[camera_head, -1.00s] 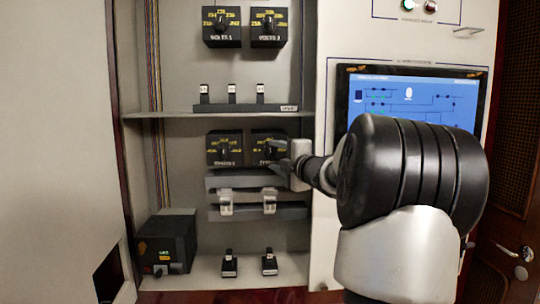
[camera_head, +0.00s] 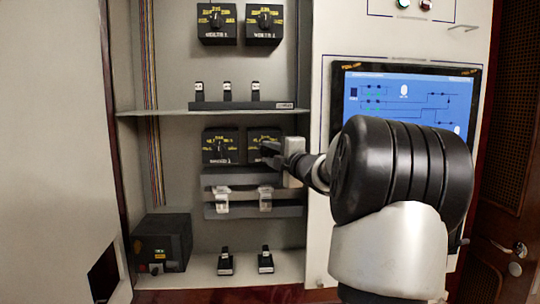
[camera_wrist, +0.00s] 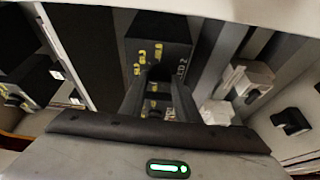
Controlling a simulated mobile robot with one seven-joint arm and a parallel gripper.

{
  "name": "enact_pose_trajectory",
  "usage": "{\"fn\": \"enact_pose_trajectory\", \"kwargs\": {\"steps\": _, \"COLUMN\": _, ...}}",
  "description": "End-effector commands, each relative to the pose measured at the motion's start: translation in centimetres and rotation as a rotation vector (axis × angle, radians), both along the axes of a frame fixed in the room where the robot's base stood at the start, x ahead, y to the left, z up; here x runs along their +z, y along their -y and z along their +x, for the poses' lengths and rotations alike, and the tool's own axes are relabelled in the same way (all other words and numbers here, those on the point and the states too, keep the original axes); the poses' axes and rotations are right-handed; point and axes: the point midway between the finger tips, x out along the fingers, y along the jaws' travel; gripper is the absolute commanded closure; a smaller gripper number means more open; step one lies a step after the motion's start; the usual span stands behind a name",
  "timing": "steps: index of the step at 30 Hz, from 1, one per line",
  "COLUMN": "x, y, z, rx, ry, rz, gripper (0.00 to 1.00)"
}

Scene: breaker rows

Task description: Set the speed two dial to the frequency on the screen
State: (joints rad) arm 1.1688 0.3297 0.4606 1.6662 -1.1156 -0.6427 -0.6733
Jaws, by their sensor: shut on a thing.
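The dial box on the right of the lower row (camera_head: 276,134) is black with yellow scale marks. In the wrist view the same box (camera_wrist: 172,28) shows part of a label ending in "ED 2". My gripper (camera_head: 268,148) reaches it from the right, and in the wrist view its two fingers (camera_wrist: 160,76) are shut on the dial's knob, which they mostly hide. The knob's exact setting cannot be read. The screen (camera_head: 405,105) on the right panel shows a blue diagram. Its numbers are too small to read, and my arm covers its lower part.
Another dial box (camera_head: 212,158) stands just left. Two more dials (camera_head: 217,35) are above the shelf (camera_head: 160,112). Breakers with white levers (camera_head: 222,207) sit just below my gripper. A black box (camera_head: 163,240) is at the lower left.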

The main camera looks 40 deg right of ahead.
Motion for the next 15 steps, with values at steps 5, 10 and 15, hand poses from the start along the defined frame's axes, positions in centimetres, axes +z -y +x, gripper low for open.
{"fn": "enact_pose_trajectory", "kwargs": {"steps": 5, "x": -0.51, "y": -0.07, "z": 0.03, "rx": 0.001, "ry": 0.049, "rz": 0.078, "gripper": 0.93}}
{"fn": "enact_pose_trajectory", "kwargs": {"steps": 10, "x": -0.84, "y": -0.13, "z": 0.07, "rx": 0.001, "ry": 0.121, "rz": 0.195, "gripper": 0.93}}
{"fn": "enact_pose_trajectory", "kwargs": {"steps": 15, "x": -1.06, "y": -0.17, "z": 0.08, "rx": 0.001, "ry": 0.206, "rz": 0.333, "gripper": 0.93}}
